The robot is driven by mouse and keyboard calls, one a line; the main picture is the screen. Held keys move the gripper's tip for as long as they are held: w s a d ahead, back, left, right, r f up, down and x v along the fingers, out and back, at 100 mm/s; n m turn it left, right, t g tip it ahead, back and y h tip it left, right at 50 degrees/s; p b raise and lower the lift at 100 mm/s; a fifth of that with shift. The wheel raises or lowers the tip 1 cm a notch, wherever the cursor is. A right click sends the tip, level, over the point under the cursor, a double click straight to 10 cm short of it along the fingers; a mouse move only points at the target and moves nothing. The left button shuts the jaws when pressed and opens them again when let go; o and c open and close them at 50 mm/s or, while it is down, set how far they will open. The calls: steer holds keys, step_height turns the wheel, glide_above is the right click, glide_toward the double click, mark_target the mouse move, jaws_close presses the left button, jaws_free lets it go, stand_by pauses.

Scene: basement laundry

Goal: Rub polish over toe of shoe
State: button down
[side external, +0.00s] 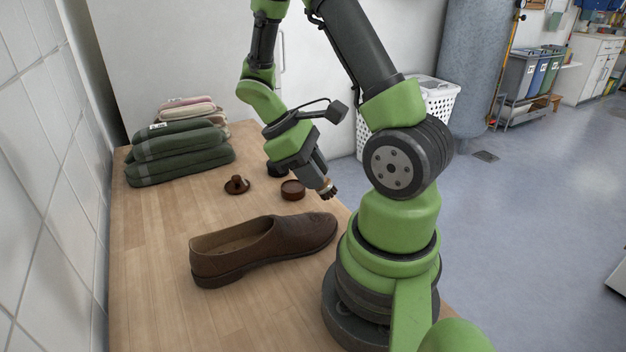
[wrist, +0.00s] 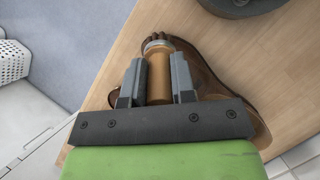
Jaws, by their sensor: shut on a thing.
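A brown leather shoe (side external: 270,245) lies sole down on the wooden table, its toe pointing right toward my base. My gripper (side external: 321,176) is shut on a small brush with a tan round handle (wrist: 158,80) and dark bristles (side external: 330,192). The bristles point down and appear to hang a little above the toe, apart from it. In the wrist view the shoe (wrist: 207,82) lies behind the brush, largely hidden by my gripper.
Folded green and pale textiles (side external: 178,150) are stacked at the back left. The table (side external: 150,270) is clear left of the shoe; a tiled wall borders it.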

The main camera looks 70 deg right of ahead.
steer(key=shift+d+r, duration=0.15)
steer(key=shift+r, duration=1.35)
steer(key=w+a+r, duration=0.1)
steer(key=w+a, duration=1.1)
steer(key=w, duration=0.1)
steer(key=shift+w+a+r, duration=0.15)
steer(key=shift+a+r, duration=0.2)
steer(key=shift+a, duration=0.05)
steer(key=shift+d, duration=0.15)
